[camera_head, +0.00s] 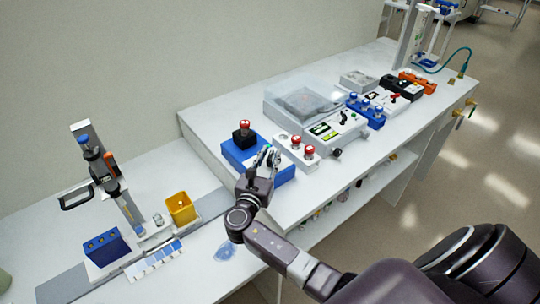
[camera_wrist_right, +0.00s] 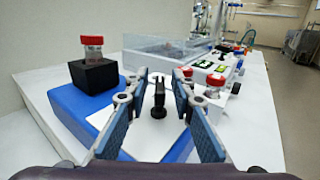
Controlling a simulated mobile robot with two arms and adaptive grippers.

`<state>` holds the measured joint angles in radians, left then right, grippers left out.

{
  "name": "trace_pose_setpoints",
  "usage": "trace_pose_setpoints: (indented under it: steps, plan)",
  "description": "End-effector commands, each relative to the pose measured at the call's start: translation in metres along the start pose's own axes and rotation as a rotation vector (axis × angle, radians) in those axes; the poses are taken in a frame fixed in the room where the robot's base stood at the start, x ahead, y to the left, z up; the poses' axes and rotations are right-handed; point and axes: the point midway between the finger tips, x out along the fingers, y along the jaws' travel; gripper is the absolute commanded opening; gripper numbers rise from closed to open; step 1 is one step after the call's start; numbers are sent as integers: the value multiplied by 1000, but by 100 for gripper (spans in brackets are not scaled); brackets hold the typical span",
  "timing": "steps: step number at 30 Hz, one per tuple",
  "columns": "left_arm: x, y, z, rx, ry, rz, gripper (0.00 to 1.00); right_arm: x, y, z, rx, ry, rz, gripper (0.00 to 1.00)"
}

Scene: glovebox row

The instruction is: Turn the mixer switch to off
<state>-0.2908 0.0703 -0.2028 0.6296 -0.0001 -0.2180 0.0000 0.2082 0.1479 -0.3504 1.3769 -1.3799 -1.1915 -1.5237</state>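The mixer is a blue box with a white top plate, and its blue body (camera_head: 285,178) stands on the raised bench in the head view. A black block (camera_wrist_right: 94,77) on it holds a red-capped vial (camera_wrist_right: 92,45). The mixer's upright black switch (camera_wrist_right: 158,104) stands on the white plate in the right wrist view; in the head view my gripper hides it. My right gripper (camera_head: 268,155) is over the mixer, open, with the switch seen between its two blue-padded fingers (camera_wrist_right: 160,84). I cannot tell contact. My left gripper is out of view.
A white rack with red-capped vials (camera_head: 296,140) stands close right of the mixer. Beyond are a grey control box (camera_head: 335,134) and a clear-lidded tray (camera_head: 275,100). A yellow bin (camera_head: 181,208) and a blue rack (camera_head: 105,246) stand on the lower bench at left.

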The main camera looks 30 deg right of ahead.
Motion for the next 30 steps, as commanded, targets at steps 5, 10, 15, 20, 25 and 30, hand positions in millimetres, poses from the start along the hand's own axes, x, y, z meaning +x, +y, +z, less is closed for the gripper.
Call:
trace_pose_setpoints:
  steps: [5, 10, 15, 20, 25, 30]
  plan:
    - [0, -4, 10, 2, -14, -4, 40, 0, 0, 0, 0, 0, 0, 1]
    - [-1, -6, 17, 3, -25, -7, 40, 0, 0, 0, 0, 0, 0, 0]
    - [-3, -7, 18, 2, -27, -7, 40, 0, 0, 1, -1, -1, 14, 0]
    - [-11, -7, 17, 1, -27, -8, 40, 0, -1, 2, -2, -1, 68, 0]
    - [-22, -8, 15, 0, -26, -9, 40, 0, -2, 4, -5, -3, 177, 0]
    - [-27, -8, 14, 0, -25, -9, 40, 0, -2, 1, -6, -2, 309, 0]
